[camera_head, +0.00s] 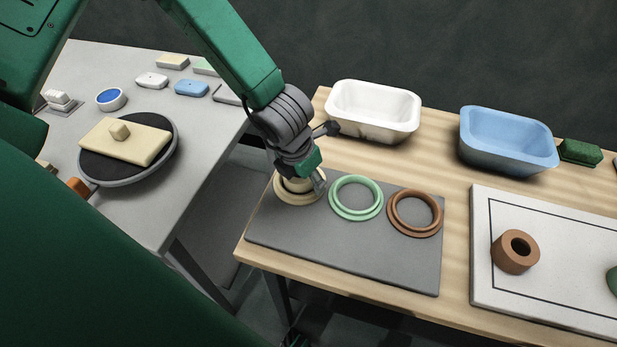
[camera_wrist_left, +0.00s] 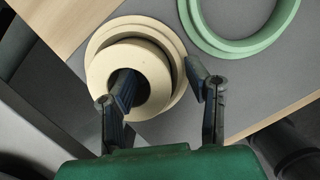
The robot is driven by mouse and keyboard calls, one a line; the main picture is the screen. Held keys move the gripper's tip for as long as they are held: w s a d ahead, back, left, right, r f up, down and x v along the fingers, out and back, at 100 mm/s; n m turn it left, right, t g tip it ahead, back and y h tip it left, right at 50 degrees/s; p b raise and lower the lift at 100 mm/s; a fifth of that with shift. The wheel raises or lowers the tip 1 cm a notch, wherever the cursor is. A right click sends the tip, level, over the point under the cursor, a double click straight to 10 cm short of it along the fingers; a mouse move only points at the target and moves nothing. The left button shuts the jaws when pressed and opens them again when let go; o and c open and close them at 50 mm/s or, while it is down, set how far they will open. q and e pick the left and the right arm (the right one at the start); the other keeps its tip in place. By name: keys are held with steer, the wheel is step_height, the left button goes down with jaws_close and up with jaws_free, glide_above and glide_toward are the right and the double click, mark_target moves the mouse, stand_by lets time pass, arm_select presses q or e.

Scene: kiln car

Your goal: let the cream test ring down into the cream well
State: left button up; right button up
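The cream test ring (camera_wrist_left: 103,68) is a thick ring with a round hole. It sits at the cream well (camera_wrist_left: 125,24), whose rim shows around it; it looks seated or nearly so, slightly off-centre in the wrist view. In the head view the cream well (camera_head: 285,199) is at the left end of the grey board, and the ring is mostly behind my gripper. My left gripper (camera_wrist_left: 160,80) straddles the ring wall, one finger in the hole and one outside. Gaps show beside the fingers, so it looks open. My right gripper is not in view.
A green well (camera_head: 337,206) and a brown well (camera_head: 398,224) stand right of the cream one on the grey board (camera_head: 350,250). A brown ring (camera_head: 507,262) lies on a white framed board. White (camera_head: 375,130) and blue (camera_head: 505,160) bins stand behind.

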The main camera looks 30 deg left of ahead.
arm_select(q)
steer(key=shift+r, duration=0.2)
steer(key=v, duration=1.1)
steer(key=shift+r, duration=0.2)
